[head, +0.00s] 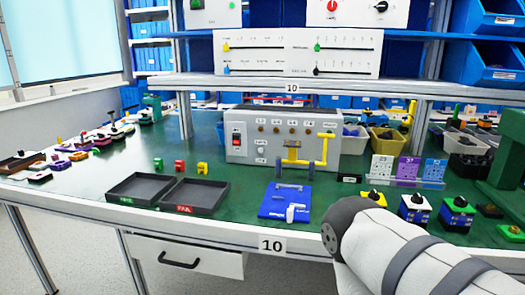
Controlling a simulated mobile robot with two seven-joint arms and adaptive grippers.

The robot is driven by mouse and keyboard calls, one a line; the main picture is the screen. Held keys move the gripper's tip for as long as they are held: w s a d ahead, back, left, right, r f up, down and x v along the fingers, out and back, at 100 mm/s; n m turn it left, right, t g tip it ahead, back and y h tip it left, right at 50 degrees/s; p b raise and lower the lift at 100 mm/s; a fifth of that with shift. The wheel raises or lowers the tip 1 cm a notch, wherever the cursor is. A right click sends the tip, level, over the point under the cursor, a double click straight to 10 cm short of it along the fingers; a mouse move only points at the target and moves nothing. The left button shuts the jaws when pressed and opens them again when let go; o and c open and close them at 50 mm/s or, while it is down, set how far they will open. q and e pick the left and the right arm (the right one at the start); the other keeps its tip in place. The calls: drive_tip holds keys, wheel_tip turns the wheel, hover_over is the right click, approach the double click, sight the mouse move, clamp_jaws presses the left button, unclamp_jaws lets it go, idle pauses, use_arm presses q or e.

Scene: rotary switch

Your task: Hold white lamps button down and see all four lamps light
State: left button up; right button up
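The grey-white test box (247,118) stands at the middle of the green bench. Its front carries a row of small round lamps: a first lamp (261,128), a second (276,129), a third (292,130) and a fourth (308,131). All look dull brown, with no glow. A small white round button (262,150) sits low on the front, with a tiny label just below it. Nothing touches the button. Neither gripper shows; only a white and dark grey part of my arm enters at the lower right.
A red switch (236,140) is left of the lamps. A yellow bar fixture (327,150) stands at the box's right front. A blue plate (272,211) and two dark trays (142,203) (194,211) lie in front. A shelf edge (240,84) runs above. Small devices (414,209) line the right.

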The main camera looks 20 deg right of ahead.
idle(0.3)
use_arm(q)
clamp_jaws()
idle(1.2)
